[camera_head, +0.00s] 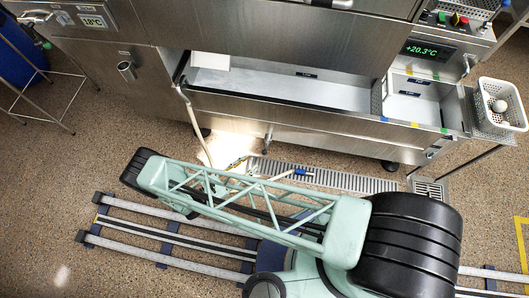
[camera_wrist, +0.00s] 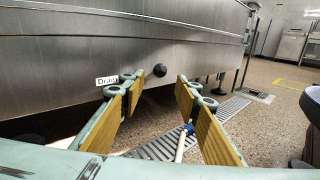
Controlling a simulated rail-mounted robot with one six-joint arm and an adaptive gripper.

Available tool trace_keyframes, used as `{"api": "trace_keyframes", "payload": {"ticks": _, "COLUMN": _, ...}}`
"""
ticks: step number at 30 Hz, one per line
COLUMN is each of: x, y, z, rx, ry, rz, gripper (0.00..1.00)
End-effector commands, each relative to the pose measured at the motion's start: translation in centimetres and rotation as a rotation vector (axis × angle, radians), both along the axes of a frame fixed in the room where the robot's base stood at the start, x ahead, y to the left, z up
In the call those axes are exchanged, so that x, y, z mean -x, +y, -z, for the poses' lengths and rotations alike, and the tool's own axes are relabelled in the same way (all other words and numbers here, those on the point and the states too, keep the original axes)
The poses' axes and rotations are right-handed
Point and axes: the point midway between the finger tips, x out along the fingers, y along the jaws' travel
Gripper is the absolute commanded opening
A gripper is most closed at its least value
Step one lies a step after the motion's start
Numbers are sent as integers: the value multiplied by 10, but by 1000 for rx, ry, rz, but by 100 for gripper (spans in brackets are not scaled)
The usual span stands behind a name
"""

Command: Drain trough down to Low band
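The steel trough (camera_head: 290,118) runs across the top of the head view; I cannot tell its liquid level. Its front wall (camera_wrist: 60,60) fills the upper left of the wrist view. A white "Drain" label (camera_wrist: 107,80) is on that wall. A round black knob (camera_wrist: 160,70) sits on the wall to the right of the label. My gripper (camera_wrist: 160,88) is open and empty, its two padded fingers pointing at the wall. The knob appears between the fingertips, apart from them. In the head view my gripper is not clearly distinguishable beyond my arm.
A floor grate (camera_head: 325,178) lies before the trough, with a blue-ended hose (camera_head: 298,172) on it. A display (camera_head: 428,50) reads +20.3°C; another (camera_head: 93,21) reads 18°C. A perforated basket (camera_head: 500,104) holding a white ball stands at right. Blue, yellow and green marks line the trough's front rim.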

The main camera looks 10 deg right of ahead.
Motion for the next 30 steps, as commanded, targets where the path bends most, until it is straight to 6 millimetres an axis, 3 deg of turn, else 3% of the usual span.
{"api": "trace_keyframes", "payload": {"ticks": 30, "x": -53, "y": -81, "z": 0, "rx": 0, "ry": 1, "rz": 1, "gripper": 30}}
